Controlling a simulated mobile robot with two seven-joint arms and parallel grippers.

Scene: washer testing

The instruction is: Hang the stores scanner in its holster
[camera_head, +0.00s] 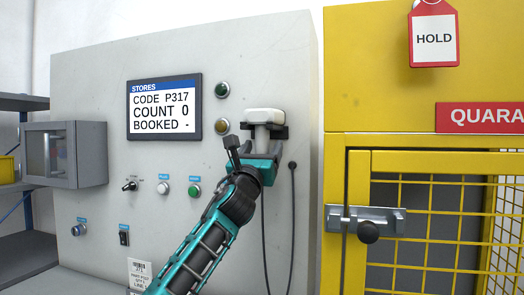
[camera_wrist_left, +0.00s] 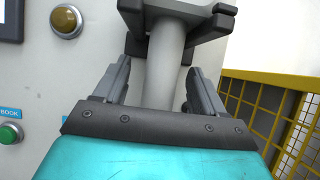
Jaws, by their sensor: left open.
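The white stores scanner (camera_head: 264,117) sits upright in the dark holster (camera_head: 281,132) on the grey panel, its head resting above the holster's arms. In the left wrist view its pale handle (camera_wrist_left: 165,70) hangs down between the two dark arms of the holster (camera_wrist_left: 215,25). My left gripper (camera_head: 254,150) is just below the holster. Its fingers (camera_wrist_left: 158,72) are open, one on each side of the handle, with gaps showing on both sides. The lower end of the handle is hidden behind my gripper. My right gripper is not in view.
A dark cable (camera_head: 292,210) loops down the panel from a socket right of the holster. A screen (camera_head: 164,107) reads COUNT 0, with lamps (camera_head: 222,90) beside it. A grey box (camera_head: 65,154) juts out at left. A yellow cage (camera_head: 420,160) with a latch stands at right.

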